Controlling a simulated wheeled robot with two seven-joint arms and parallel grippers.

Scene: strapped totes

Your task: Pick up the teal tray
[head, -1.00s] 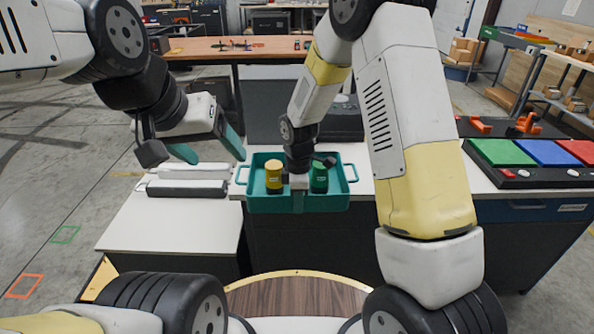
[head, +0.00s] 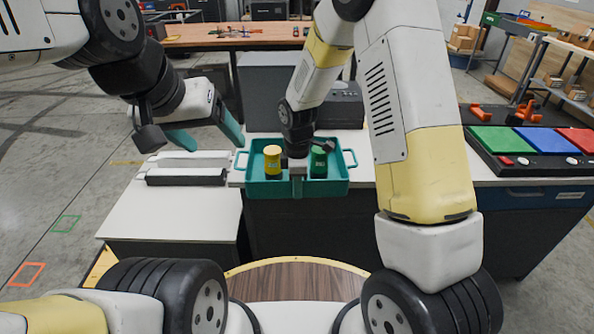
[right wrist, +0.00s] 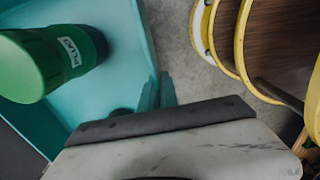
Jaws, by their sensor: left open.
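The teal tray (head: 255,189) is at the front edge of the counter, its front wall reaching past that edge. I cannot tell whether its base rests on the counter. It has a handle at each end. A yellow canister (head: 272,160) stands at its left and a green canister (head: 319,162) at its right; the green one also shows in the right wrist view (right wrist: 50,62). My right gripper (head: 297,180) points down at the middle of the front wall, shut on it, its fingertips partly hidden. My left gripper (head: 208,135) is open and empty, above and left of the tray.
Two long bars, one white (head: 190,159) and one dark (head: 186,177), lie left of the tray. A panel with green, blue and red pads (head: 540,148) is on the counter at right. The lower white table (head: 170,215) has free room at its front.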

